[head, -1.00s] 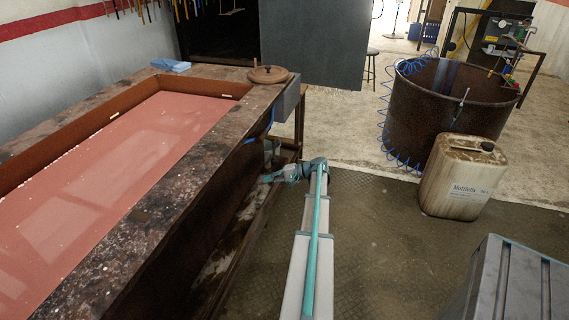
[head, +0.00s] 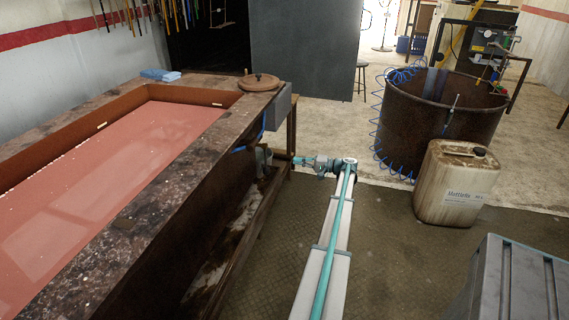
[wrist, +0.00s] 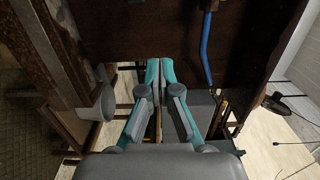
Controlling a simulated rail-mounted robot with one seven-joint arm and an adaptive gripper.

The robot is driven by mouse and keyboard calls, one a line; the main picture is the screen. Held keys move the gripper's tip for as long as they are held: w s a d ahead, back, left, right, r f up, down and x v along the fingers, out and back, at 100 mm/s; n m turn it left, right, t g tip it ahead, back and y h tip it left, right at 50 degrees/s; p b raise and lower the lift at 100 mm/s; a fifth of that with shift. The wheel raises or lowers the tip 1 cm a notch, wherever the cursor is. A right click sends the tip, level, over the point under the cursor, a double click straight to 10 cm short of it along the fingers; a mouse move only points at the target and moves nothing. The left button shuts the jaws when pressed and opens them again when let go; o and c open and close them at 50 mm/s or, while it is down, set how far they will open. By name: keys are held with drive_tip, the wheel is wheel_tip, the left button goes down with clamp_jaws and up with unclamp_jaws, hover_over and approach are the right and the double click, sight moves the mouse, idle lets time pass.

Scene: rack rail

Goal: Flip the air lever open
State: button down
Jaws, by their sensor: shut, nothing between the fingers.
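In the head view a blue line (head: 263,125) runs down the tank's end below a grey box (head: 279,106). I cannot tell for certain which part is the air lever.
The tank (head: 186,185) of pinkish liquid fills the left. A pale cup-shaped part (wrist: 97,104) is left of my fingers in the wrist view. A rusty drum (head: 425,118) with a coiled blue hose and a dirty canister (head: 455,185) stand right. Floor between is clear.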

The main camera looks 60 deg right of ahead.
drive_tip(key=w+a, duration=0.7)
drive_tip(key=w, duration=0.1)
drive_tip(key=shift+w+a, duration=0.2)
drive_tip(key=shift+w, duration=0.05)
idle(0.4)
